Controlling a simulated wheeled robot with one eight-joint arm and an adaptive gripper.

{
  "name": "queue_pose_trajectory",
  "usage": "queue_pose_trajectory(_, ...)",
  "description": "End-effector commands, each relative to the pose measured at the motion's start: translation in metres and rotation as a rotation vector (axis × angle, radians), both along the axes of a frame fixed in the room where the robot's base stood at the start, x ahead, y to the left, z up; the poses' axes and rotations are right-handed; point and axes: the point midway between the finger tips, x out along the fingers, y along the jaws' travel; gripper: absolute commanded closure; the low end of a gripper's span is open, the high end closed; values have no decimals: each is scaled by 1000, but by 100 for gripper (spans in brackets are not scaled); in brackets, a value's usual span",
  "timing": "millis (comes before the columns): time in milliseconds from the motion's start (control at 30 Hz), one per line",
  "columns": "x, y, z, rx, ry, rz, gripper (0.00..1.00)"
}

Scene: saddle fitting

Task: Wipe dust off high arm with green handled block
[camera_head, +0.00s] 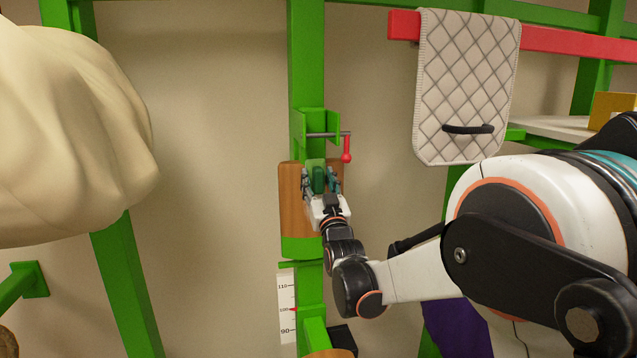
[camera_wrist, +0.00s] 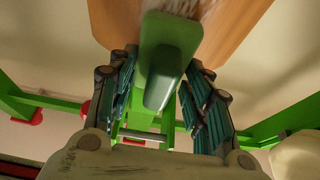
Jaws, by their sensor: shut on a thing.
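The green handled block (camera_head: 318,179) is in my gripper (camera_head: 320,184), in front of the brown wood-coloured arm (camera_head: 291,205) on the green post. In the wrist view, the block's green handle (camera_wrist: 162,80) lies between the two teal-padded fingers of my gripper (camera_wrist: 160,88), which is shut on it. The block's far end is against or very close to the brown arm (camera_wrist: 238,28); I cannot tell if they touch. A pale, whitish patch (camera_wrist: 197,8), perhaps dust, shows on the arm beyond the block. My gripper hides part of the arm in the head view.
A crank with a red knob (camera_head: 346,157) sits just above the arm. A scale strip (camera_head: 287,305) is below it. A quilted pad (camera_head: 465,80) hangs from a red bar at upper right. A large cream covered bulk (camera_head: 70,140) fills the left.

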Motion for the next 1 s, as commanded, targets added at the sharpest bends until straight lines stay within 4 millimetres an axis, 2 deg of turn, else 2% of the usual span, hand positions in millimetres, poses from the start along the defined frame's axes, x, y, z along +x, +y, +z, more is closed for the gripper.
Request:
queue_pose_trajectory(300, -1, 0, -27, 0, 0, 0, 74)
queue_pose_trajectory(567, -1, 0, -35, 0, 0, 0, 74)
queue_pose_trajectory(1000, 2, 1, -66, 0, 0, 0, 74)
